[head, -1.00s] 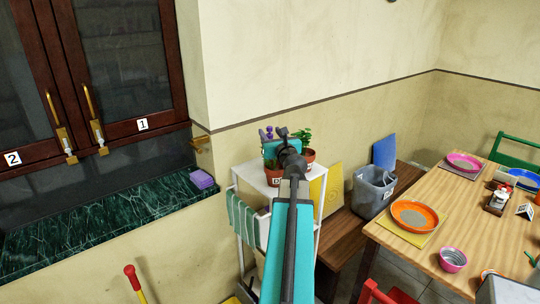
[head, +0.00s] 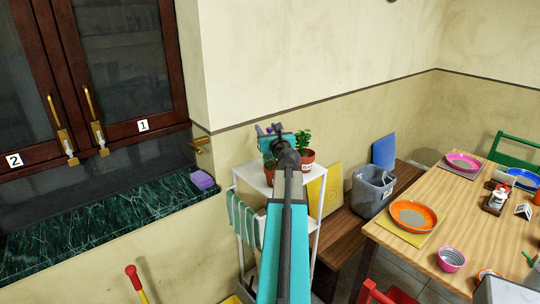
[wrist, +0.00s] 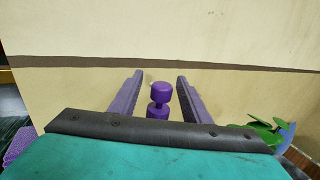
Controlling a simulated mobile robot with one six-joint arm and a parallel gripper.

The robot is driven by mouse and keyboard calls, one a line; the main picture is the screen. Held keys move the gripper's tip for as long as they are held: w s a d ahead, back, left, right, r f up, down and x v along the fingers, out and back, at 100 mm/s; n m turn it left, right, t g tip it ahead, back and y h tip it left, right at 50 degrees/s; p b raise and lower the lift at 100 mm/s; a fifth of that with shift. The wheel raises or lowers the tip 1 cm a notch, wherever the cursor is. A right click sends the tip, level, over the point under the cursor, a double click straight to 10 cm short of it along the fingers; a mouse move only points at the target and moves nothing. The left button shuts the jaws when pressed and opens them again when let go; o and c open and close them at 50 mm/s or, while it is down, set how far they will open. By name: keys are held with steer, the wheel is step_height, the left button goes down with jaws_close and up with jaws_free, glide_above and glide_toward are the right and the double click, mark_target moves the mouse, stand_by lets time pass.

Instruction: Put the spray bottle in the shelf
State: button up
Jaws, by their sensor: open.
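My gripper (head: 268,129) is open above the small white shelf (head: 250,176), near the wall. In the wrist view its two jaws (wrist: 158,84) stand apart. A purple object (wrist: 158,104) with a rounded top and a narrow neck shows between them, its lower part hidden by my gripper body. I cannot tell whether the jaws touch it or whether it is the spray bottle. No clearly recognisable spray bottle shows in the head view. The white shelf bears potted plants (head: 305,156), partly hidden by my arm.
A dark cabinet with doors (head: 120,60) and a green marble counter (head: 100,225) with a purple sponge-like block (head: 203,180) are at left. A grey bin (head: 372,188) stands on a wooden bench. A set dining table (head: 470,220) takes up the right.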

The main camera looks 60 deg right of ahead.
stand_by(0.6)
jaws_close()
